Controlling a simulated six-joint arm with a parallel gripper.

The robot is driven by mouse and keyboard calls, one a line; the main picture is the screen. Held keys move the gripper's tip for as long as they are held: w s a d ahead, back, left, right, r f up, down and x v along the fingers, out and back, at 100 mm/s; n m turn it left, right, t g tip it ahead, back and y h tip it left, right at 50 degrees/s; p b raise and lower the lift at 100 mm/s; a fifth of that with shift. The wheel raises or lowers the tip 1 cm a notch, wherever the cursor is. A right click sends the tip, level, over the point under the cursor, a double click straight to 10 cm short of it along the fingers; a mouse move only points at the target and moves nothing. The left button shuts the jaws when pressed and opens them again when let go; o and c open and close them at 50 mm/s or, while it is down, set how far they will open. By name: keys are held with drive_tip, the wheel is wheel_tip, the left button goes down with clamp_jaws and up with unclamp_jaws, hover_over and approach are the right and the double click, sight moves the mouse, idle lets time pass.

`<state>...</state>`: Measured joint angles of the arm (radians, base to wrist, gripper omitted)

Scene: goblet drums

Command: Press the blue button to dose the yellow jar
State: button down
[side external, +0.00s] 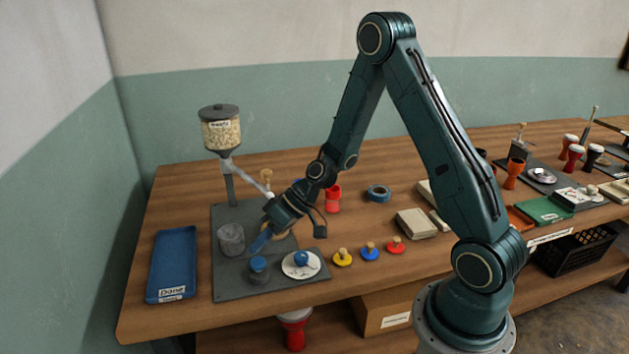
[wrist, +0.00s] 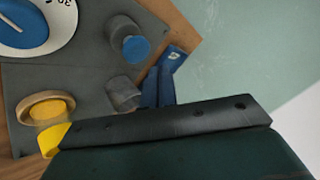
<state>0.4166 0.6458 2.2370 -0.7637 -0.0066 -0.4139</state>
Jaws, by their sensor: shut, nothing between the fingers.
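The blue button (side external: 259,264) is a blue cap on a short grey cylinder on the grey mat; it also shows in the wrist view (wrist: 136,48). My gripper (side external: 257,244) is shut and empty, pointing down just behind the button; the gap between them is hard to judge. The yellow jar (wrist: 50,108) shows in the wrist view with a tan ring rim and yellow inside. In the side view my gripper mostly hides it. A dial with a blue knob (side external: 301,259) is right of the button. The dispenser's hopper (side external: 221,131) holds pale pieces.
A grey cup-like cylinder (side external: 231,238) stands behind and left of the button. A blue tray (side external: 173,262) labelled "Done" lies left of the mat (side external: 222,287). Yellow (side external: 342,258), blue (side external: 370,253) and red (side external: 396,245) knobbed lids lie right of the dial. A red goblet drum (side external: 333,198) stands behind.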

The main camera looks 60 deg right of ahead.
sight(254, 262)
drive_tip(key=shift+f, duration=0.65)
drive_tip(key=shift+f, duration=1.4)
idle(3.4)
drive_tip(key=shift+r, duration=1.45)
drive_tip(key=shift+r, duration=2.5)
